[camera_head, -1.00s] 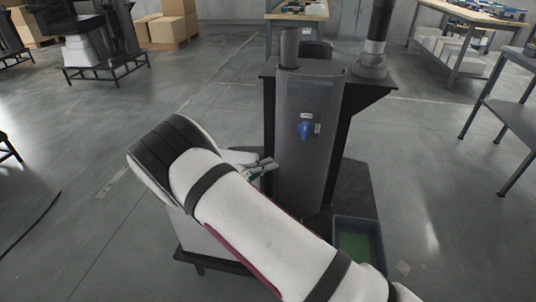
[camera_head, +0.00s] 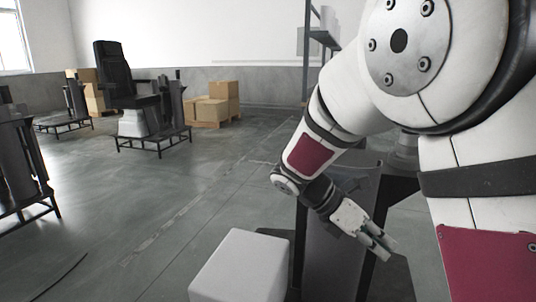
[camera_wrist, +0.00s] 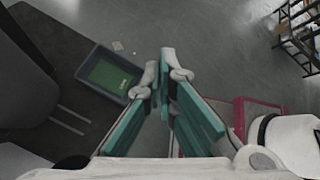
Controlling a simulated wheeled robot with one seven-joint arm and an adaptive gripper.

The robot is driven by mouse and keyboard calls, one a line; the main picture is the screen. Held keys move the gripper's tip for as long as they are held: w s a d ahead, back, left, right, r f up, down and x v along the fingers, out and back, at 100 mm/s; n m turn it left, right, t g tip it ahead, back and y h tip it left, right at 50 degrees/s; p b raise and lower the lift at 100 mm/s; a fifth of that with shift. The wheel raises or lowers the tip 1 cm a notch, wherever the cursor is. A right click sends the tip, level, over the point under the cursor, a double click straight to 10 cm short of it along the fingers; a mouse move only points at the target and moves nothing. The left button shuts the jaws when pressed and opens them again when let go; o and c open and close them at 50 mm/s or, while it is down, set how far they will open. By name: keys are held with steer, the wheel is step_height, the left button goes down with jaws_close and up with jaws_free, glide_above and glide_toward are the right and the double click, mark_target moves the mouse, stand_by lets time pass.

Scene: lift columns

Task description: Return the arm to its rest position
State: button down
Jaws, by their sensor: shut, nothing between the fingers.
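My gripper (camera_head: 378,246) hangs from my bent white arm at the right in the head view, in front of the dark lift column (camera_head: 345,215). It points down and to the right, and no object shows in it. In the wrist view my gripper (camera_wrist: 163,72) shows its teal-padded fingers with the tips close together and nothing between them. The forearm and wrist hide part of the column. Whether the gripper touches the column cannot be told from the head view.
A white box (camera_head: 240,267) stands in front of the column. A blue-grey tray (camera_wrist: 86,62) with a green inside lies below the gripper. A black seat (camera_head: 127,75) and cardboard boxes (camera_head: 212,109) stand at the back.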

steer(key=s+a+r+m+t+y, duration=0.1)
steer(key=s+a+r+m+y, duration=0.3)
steer(key=s+m, duration=0.9)
steer(key=s+d+r+m+t+y, duration=0.15)
steer(key=s+m+y, duration=0.55)
steer(key=s, duration=1)
step_height(320, 180, up, 21)
steer(key=a+m+t+p, duration=0.1)
steer(key=t+p, duration=0.2)
steer(key=p, duration=1.7)
steer(key=shift+w+r+h, duration=0.15)
steer(key=shift+w+h, duration=0.1)
steer(key=shift+h, duration=0.15)
steer(key=shift+t, duration=0.25)
